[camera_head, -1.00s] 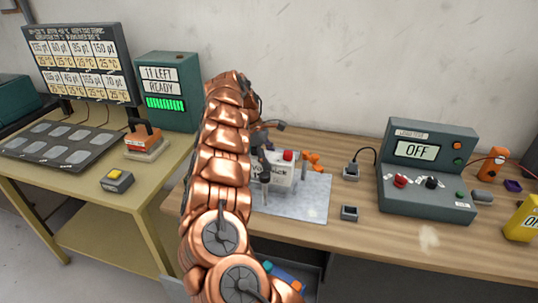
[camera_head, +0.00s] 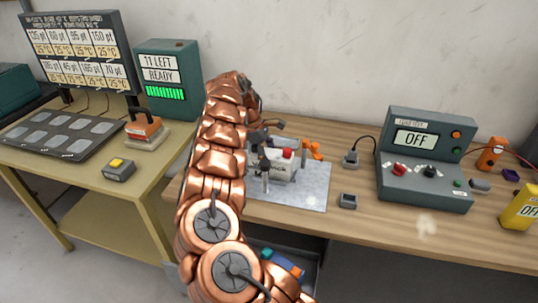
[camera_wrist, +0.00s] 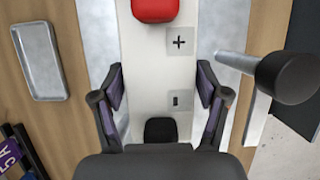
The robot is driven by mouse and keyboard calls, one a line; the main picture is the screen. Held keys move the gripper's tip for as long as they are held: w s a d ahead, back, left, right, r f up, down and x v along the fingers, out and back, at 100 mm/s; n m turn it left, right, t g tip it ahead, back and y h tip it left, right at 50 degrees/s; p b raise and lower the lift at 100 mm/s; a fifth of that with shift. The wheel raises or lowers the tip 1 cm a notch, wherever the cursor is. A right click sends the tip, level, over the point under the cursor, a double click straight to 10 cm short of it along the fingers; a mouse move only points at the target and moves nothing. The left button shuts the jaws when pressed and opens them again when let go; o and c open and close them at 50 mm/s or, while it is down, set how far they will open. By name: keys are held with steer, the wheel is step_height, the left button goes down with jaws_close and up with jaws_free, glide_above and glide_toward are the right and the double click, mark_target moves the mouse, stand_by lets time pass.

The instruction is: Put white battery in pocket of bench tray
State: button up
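The white battery (camera_head: 283,172) stands on a grey metal plate (camera_head: 310,193) on the wooden bench, just right of my arm. In the wrist view the battery (camera_wrist: 150,75) is seen from above, with a red terminal, a black terminal and plus and minus marks. My gripper (camera_wrist: 159,97) is open, its two fingers on either side of the battery near the minus mark. Narrow gaps seem to show, but contact is hard to tell. A dark tray with several pale pockets (camera_head: 44,146) lies on the left table. My arm partly hides the battery's surroundings.
A shallow grey dish (camera_wrist: 40,60) lies left. The load-test box (camera_head: 425,190) stands right on the bench. An orange-handled tool (camera_head: 144,130) sits on the left table.

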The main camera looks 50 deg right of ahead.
steer(key=shift+o, duration=1.1)
steer(key=b+v, duration=0.1)
steer(key=v, duration=0.9)
steer(key=shift+w+r, duration=0.15)
steer(key=shift+r, duration=0.15)
steer(key=shift+w+a+r, duration=0.15)
steer(key=shift+w+r, duration=0.1)
steer(key=shift+r, duration=0.35)
